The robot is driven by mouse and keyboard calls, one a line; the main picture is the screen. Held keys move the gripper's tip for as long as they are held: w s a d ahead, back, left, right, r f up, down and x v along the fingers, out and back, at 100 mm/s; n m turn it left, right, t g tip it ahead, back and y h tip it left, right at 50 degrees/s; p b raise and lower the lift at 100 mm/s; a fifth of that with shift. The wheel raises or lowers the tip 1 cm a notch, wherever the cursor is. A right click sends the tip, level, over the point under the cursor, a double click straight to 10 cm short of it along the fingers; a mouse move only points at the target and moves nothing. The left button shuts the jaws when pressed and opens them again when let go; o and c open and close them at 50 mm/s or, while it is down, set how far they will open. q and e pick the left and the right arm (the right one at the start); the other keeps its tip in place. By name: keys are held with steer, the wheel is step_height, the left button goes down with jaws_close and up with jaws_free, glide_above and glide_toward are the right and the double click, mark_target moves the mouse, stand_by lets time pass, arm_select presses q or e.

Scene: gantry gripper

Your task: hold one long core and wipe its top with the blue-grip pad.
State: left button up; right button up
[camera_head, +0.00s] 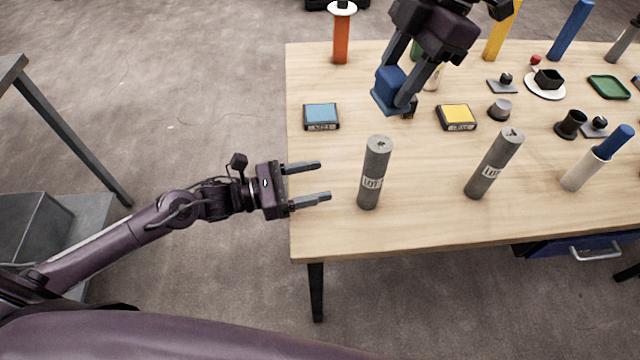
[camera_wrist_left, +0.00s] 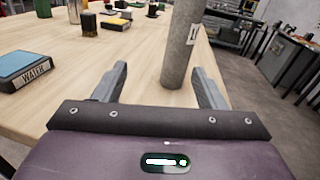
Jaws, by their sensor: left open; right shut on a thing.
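A long grey core (camera_head: 373,178) stands upright near the table's front left, with a pale label on its side; its lower part also shows in the left wrist view (camera_wrist_left: 181,45). A second long grey core (camera_head: 494,165) stands to its right. My left gripper (camera_head: 325,181) is open and empty, left of the first core, its two fingers pointing at it. In the left wrist view the core is just past the fingertips, nearer the right finger. My right gripper (camera_head: 402,84) is shut on the blue-grip pad (camera_head: 389,86), above the table and behind the first core.
A blue-topped box (camera_head: 321,116) and a yellow-topped box (camera_head: 456,116) lie behind the cores. A white cylinder with a blue top (camera_head: 598,160) stands at the right. An orange cylinder (camera_head: 341,38) stands at the back left. The table front (camera_head: 430,228) is clear.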

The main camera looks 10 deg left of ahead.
mark_target(380, 178)
arm_select(q)
steer(key=shift+s+d+r+m+g+h, duration=0.15)
steer(key=shift+s+d+r+m+g, duration=0.2)
steer(key=shift+d, duration=0.2)
steer(key=shift+s+d+r+m+g+h, duration=0.15)
steer(key=shift+s+d+r+m, duration=0.1)
steer(key=shift+s+d+m, duration=0.2)
steer(key=shift+w+d, duration=0.1)
steer(key=shift+d, duration=0.25)
steer(key=x, duration=1.1)
steer(key=shift+d, duration=0.2)
jaws_close()
